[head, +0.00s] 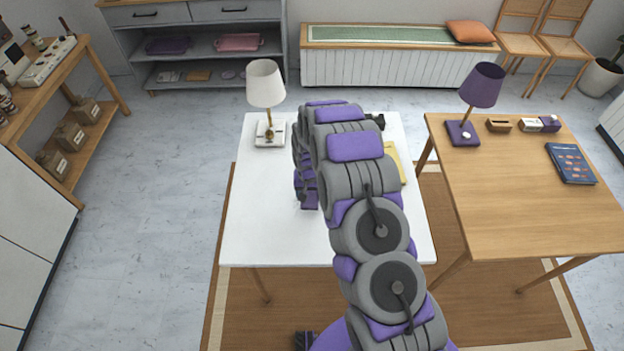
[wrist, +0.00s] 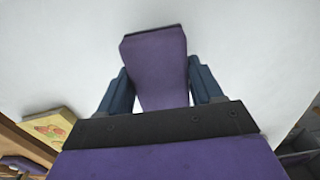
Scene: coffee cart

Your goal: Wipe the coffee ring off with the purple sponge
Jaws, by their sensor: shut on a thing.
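The purple sponge (wrist: 158,65) is between the two dark blue fingers of my gripper (wrist: 160,88) in the wrist view. My gripper is shut on it. The sponge is over the white table top (wrist: 60,60); I cannot tell whether it touches the surface. In the head view my arm reaches over the white table (head: 258,215), with my gripper (head: 309,203) pointing down near the table's middle. No coffee ring shows in either view; my arm, gripper and the sponge hide part of the table.
A white lamp (head: 265,85) stands at the table's back left. A yellow item (head: 394,160), partly hidden by my arm, lies at the right edge. A wooden table (head: 530,190) with a purple lamp (head: 481,88) and a blue book (head: 571,163) stands to the right. The white table's left front is clear.

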